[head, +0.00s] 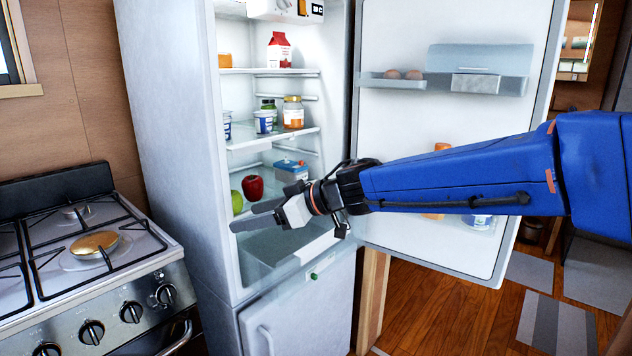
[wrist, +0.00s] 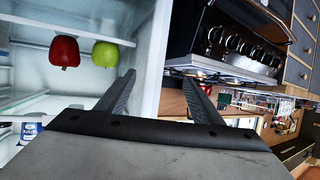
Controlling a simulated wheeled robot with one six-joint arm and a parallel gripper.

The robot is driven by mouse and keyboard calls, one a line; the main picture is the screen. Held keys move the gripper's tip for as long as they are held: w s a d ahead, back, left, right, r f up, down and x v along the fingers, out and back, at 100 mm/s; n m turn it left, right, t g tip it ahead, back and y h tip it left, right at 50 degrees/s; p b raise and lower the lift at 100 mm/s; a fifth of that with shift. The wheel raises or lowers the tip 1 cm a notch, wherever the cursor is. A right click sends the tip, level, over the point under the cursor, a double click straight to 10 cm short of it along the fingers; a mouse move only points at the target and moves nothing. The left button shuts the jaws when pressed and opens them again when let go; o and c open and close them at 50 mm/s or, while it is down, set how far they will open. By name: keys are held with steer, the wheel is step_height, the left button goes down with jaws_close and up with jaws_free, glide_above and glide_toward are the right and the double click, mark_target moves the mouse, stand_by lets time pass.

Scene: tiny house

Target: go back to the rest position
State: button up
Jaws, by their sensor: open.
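My gripper (head: 246,216) is open and empty at the front of the open fridge, just below and in front of the lower shelf. Its two fingers also show spread apart in the wrist view (wrist: 160,95). My blue arm reaches in from the right, across the open fridge door (head: 452,130).
A stove (head: 95,260) stands to the left of the fridge. The fridge shelves hold a red and white carton (head: 279,50), a jar (head: 293,112) and a blue and white box (head: 290,170). Eggs (head: 402,74) sit in the door rack. Wooden floor (head: 470,315) is open at the lower right.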

steer(key=w+d+r+m+t+h, duration=0.1)
steer(key=w+d+m+t+h, duration=0.15)
steer(key=d, duration=0.55)
steer(key=w+d+r+m+t+h, duration=0.2)
steer(key=d+m+t, duration=0.15)
steer(key=d, duration=0.35)
steer(key=w+d+r+m+t+h, duration=0.15)
steer(key=d+t, duration=0.25)
steer(key=d, duration=0.4)
steer(key=s+d+f+m+h, duration=0.3)
steer(key=d+h, duration=0.2)
steer(key=d, duration=0.5)
steer(key=s+d+f+m+g+h, duration=0.4)
steer(key=s+d+f+g, duration=0.1)
steer(key=s+d+f, duration=0.7)
steer(key=s+a+f+g+y, duration=0.1)
steer(key=s+f+g, duration=0.1)
steer(key=s, duration=0.5)
steer(key=s+a+f+g+y, duration=0.1)
steer(key=s+f, duration=0.3)
steer(key=s, duration=0.4)
steer(key=shift+a+f+g, duration=0.2)
steer(key=shift+a+g, duration=0.1)
steer(key=shift+g, duration=0.4)
